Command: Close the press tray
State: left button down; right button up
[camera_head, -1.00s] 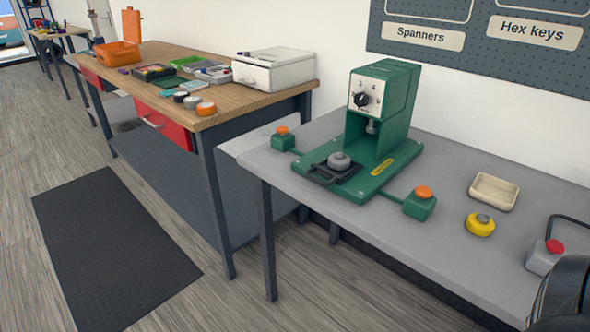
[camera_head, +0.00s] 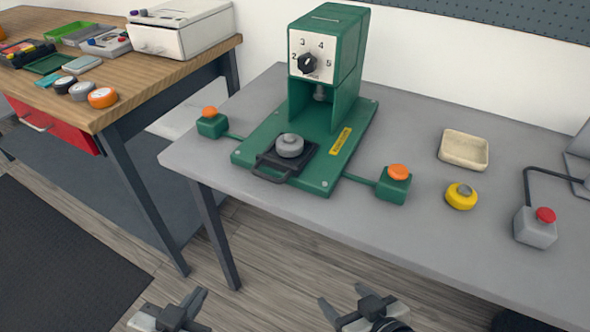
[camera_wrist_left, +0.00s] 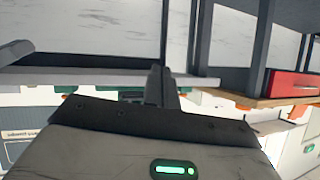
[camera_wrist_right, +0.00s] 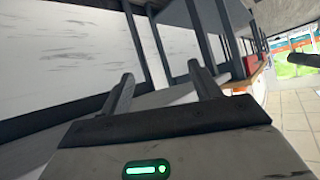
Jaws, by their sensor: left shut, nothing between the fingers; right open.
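The green press (camera_head: 345,60) stands on the grey bench, with a numbered dial on its front. Its black press tray (camera_head: 268,161) sits out in front of the press head on the green base, handle (camera_head: 270,177) toward me. A grey round part (camera_head: 289,145) rests on the tray. My left gripper (camera_head: 196,300) is shut and empty, low in front of the bench; its closed fingers show in the left wrist view (camera_wrist_left: 160,86). My right gripper (camera_head: 342,302) is open and empty, also in front of the bench; its spread fingers show in the right wrist view (camera_wrist_right: 160,88). Neither touches the press.
Green boxes with orange buttons flank the press, left (camera_head: 212,124) and right (camera_head: 394,186). To the right are a cream dish (camera_head: 464,150), a yellow round item (camera_head: 461,197) and a grey box with a red button (camera_head: 535,228). A wooden workbench (camera_head: 120,98) stands left.

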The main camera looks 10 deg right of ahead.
pick_arm(q)
jog(key=w+d+r+m+t+h+b, duration=0.1)
jog(key=w+d+r+m+h, duration=0.15)
jog(key=r+m, duration=0.55)
jog(key=w+d+r+m+h, duration=0.2)
jog(key=w+r+m, duration=0.1)
jog(key=m, duration=0.8)
jog(key=shift+h, duration=0.35)
jog(key=x, duration=1.3)
jog(key=shift+w+d, duration=0.2)
jog(key=shift+w, duration=0.1)
jog(key=shift+r, duration=0.1)
